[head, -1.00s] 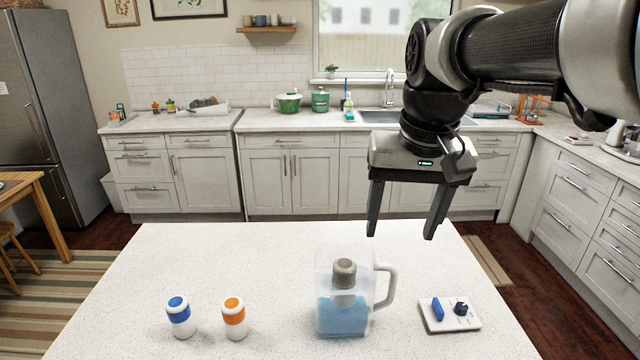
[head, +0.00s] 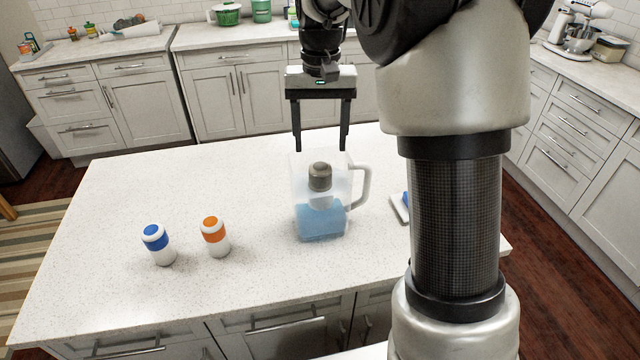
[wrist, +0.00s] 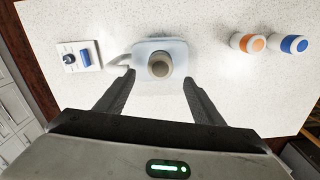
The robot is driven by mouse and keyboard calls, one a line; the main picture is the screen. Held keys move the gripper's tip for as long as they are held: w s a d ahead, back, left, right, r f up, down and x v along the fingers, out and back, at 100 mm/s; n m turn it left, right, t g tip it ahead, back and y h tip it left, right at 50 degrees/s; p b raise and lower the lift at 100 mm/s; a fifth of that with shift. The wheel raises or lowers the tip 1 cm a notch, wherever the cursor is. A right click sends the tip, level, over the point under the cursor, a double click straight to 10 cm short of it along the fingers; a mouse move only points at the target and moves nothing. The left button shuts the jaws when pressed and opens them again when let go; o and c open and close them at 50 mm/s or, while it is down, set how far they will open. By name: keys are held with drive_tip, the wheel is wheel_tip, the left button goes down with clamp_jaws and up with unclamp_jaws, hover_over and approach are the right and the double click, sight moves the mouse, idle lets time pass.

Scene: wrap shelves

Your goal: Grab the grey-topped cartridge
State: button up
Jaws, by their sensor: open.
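The grey-topped cartridge (head: 320,178) sits upright in the clear pitcher (head: 301,215), which holds blue liquid and has its handle on the right. In the wrist view the grey top (wrist: 160,65) shows from above, ahead of and between my fingers. My gripper (head: 321,146) is open and empty, pointing down just above and behind the pitcher in the head view. The cartridge's lower part shows only dimly through the pitcher wall. In the wrist view my gripper (wrist: 158,92) has one finger on each side of the pitcher's near edge.
A blue-banded white bottle (head: 158,246) and an orange-banded one (head: 215,238) stand left of the pitcher. A small white panel with a blue switch and dark knob (wrist: 82,57) lies on its handle side, partly hidden by my arm in the head view. The white counter (head: 120,200) is otherwise clear.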

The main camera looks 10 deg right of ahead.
sight(321, 165)
wheel_tip(321, 165, down, 8)
drive_tip(key=shift+r, duration=0.15)
idle(0.3)
drive_tip(key=c, duration=1.6)
drive_tip(key=shift+o, duration=0.2)
drive_tip(key=shift+r, duration=0.15)
